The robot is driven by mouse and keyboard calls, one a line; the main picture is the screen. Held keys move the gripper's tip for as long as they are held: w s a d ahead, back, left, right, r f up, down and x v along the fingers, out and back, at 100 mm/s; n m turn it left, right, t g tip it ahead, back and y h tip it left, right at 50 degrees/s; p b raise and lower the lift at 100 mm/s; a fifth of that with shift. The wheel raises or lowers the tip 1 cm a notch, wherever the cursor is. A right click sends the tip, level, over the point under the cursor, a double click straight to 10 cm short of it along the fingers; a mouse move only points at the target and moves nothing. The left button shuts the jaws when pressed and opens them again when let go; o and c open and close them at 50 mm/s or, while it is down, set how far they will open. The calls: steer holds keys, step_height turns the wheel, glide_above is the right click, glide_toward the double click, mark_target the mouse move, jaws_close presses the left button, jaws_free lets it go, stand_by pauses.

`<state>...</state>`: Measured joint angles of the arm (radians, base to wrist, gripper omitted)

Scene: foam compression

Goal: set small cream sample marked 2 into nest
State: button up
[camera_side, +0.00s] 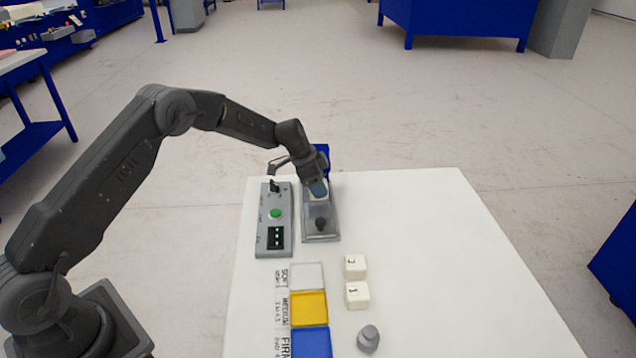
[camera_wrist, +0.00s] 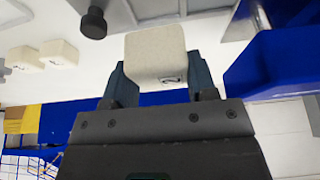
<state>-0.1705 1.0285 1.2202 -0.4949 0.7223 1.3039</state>
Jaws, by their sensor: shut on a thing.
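A small cream block (camera_wrist: 156,52) with a dark mark that looks like a 2 is held between the fingers of my gripper (camera_wrist: 158,78) in the wrist view. In the side view my gripper (camera_side: 318,190) is over the far part of a grey fixture (camera_side: 322,236), in front of its blue upright part (camera_side: 323,152). The fixture has a black knob (camera_side: 321,223) towards its near end; the knob also shows in the wrist view (camera_wrist: 93,22). The nest is hidden behind my gripper and the block, so I cannot tell whether the block touches it.
A control box (camera_side: 275,214) with a green button stands left of the fixture. White (camera_side: 307,276), yellow (camera_side: 309,308) and blue (camera_side: 311,342) trays line the near table. Two cream blocks (camera_side: 355,266) (camera_side: 357,295) and a grey weight (camera_side: 368,339) stand beside them. The table's right side is clear.

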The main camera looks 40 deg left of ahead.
glide_above(318, 211)
steer(key=shift+f, duration=2.35)
steer(key=shift+f, duration=0.5)
stand_by(0.3)
steer(key=o, duration=1)
steer(key=v, duration=1.3)
steer(key=shift+a+r, duration=0.1)
steer(key=shift+r, duration=0.3)
